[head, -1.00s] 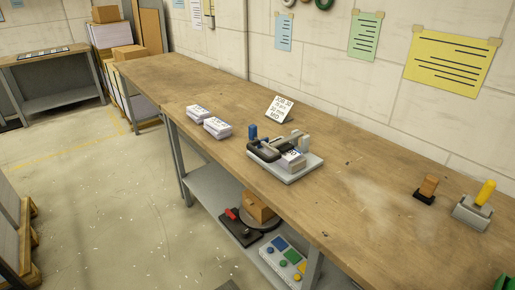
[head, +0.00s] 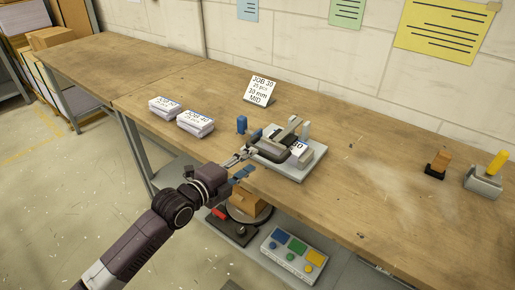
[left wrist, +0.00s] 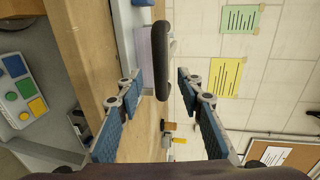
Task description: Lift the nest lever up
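The stitching fixture's grey base plate (head: 312,166) sits at the front edge of the workbench. A thick black rounded bar (head: 268,153) at the fixture's front left looks like the nest lever handle. A blue-capped post (head: 242,124) stands at the fixture's left. A booklet stack (head: 299,149) lies in the fixture. My left gripper (head: 246,163) is open just left of the black bar. In the left wrist view the black bar (left wrist: 159,55) lies between and ahead of the open fingers (left wrist: 159,80); contact is not visible. My right gripper is not in view.
Two booklet stacks (head: 195,123) lie left of the fixture, and a job card (head: 260,90) stands behind it. A wooden-handled tool (head: 438,163) and a yellow-handled tool (head: 490,175) stand at right. A button panel (head: 294,254) sits below. The bench between is clear.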

